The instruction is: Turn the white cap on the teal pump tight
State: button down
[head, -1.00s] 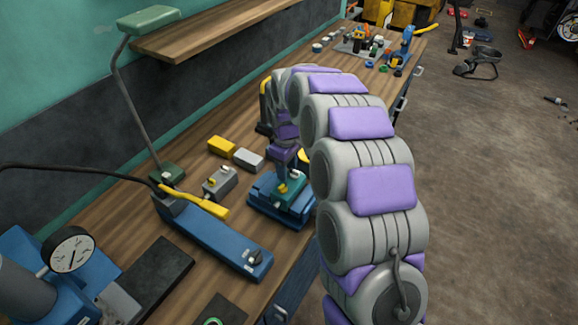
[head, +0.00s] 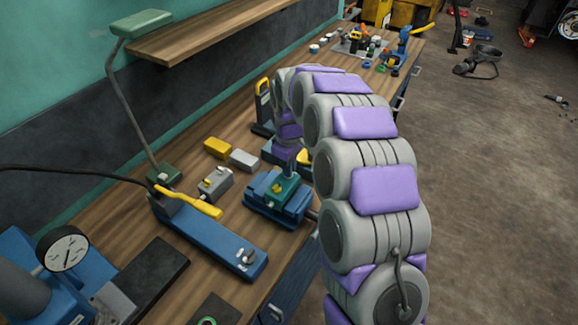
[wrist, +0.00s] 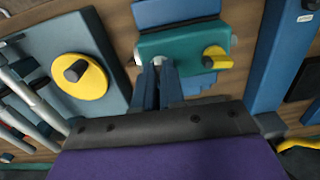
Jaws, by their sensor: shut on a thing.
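The teal pump (head: 283,190) is held in a blue vise (head: 268,211) on the bench. In the wrist view the pump (wrist: 186,42) has a yellow knob (wrist: 216,57) on its right. The white cap (wrist: 158,61) is at the pump's near left edge, with only a pale sliver showing. My gripper (wrist: 158,72) is shut on the cap, its two dark blue fingers hiding most of it. In the head view my gripper (head: 290,172) is at the far side of the pump, its tips too small to make out.
A long blue tool with a yellow lever (head: 190,202) and a small grey box (head: 216,184) lie left of the vise. Yellow and grey blocks (head: 230,153) lie behind. In the wrist view a grey-blue box with a yellow disc (wrist: 80,76) stands left of my fingers.

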jog(key=shift+w+r+m+p, duration=0.1)
jog(key=shift+r+m+p, duration=0.05)
jog(key=shift+m+p, duration=0.65)
jog(key=shift+m, duration=0.2)
jog(key=m+p, duration=0.1)
jog(key=m, duration=0.1)
jog(key=shift+m+p, duration=0.3)
jog(key=m+p, duration=0.1)
jog(key=m, duration=0.2)
jog(key=shift+m+p, duration=0.3)
jog(key=shift+p, duration=0.1)
jog(key=m+p, duration=0.1)
jog(key=m, duration=0.2)
jog(key=shift+a+m, duration=0.1)
jog(key=shift+m, duration=0.2)
jog(key=m+p, duration=0.2)
jog(key=m, duration=0.2)
jog(key=shift+w, duration=0.1)
jog(key=shift+m+p, duration=0.5)
jog(key=shift+m, duration=1.4)
